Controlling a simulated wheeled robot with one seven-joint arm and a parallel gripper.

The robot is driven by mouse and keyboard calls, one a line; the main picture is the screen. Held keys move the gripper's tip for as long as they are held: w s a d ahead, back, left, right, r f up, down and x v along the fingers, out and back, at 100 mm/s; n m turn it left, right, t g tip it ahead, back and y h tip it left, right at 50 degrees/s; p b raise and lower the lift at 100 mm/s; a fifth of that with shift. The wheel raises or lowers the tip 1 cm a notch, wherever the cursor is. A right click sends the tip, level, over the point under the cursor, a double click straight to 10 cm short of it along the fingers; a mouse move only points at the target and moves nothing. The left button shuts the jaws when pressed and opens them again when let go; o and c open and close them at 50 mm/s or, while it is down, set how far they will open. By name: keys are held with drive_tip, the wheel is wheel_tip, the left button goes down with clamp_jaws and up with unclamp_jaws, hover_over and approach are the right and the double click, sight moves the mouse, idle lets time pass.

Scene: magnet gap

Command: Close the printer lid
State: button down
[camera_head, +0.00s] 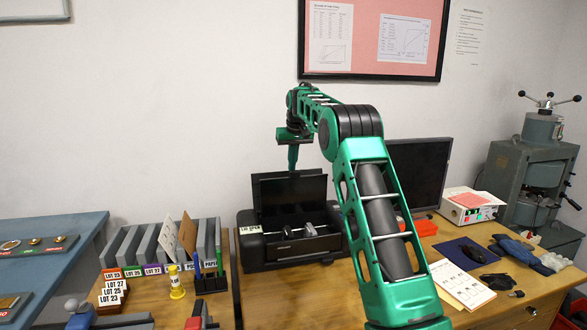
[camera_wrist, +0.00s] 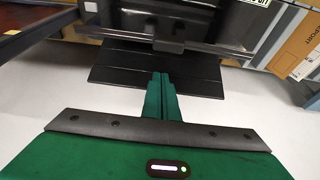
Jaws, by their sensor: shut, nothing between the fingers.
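The black printer (camera_head: 300,243) stands on the wooden desk with its lid (camera_head: 290,200) raised upright at the back. A label on its front left reads "LID OPEN". My gripper (camera_head: 292,170) points down at the top edge of the lid, with its fingers together and empty. In the wrist view the green fingertips (camera_wrist: 161,78) overlap the dark lid panel (camera_wrist: 110,75), and the printer's dark body (camera_wrist: 165,20) lies beyond it. Whether the fingers touch the lid cannot be told.
A rack of grey labelled binders (camera_head: 150,247) stands left of the printer. A monitor (camera_head: 418,175) is behind my arm on the right. A white instrument (camera_head: 468,207) and a grey press (camera_head: 530,175) stand farther right. The wall is close behind the lid.

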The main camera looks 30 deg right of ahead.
drive_tip(key=shift+s+a+r, duration=0.1)
drive_tip(key=shift+s+a, duration=0.05)
drive_tip(key=shift+s, duration=0.45)
drive_tip(key=shift+s+a+r, duration=0.15)
drive_tip(key=shift+s+a, duration=0.05)
drive_tip(key=shift+s, duration=0.4)
drive_tip(key=shift+s+a+r, duration=0.1)
drive_tip(key=shift+s+a, duration=0.05)
drive_tip(key=shift+s, duration=0.45)
drive_tip(key=shift+s+d, duration=0.1)
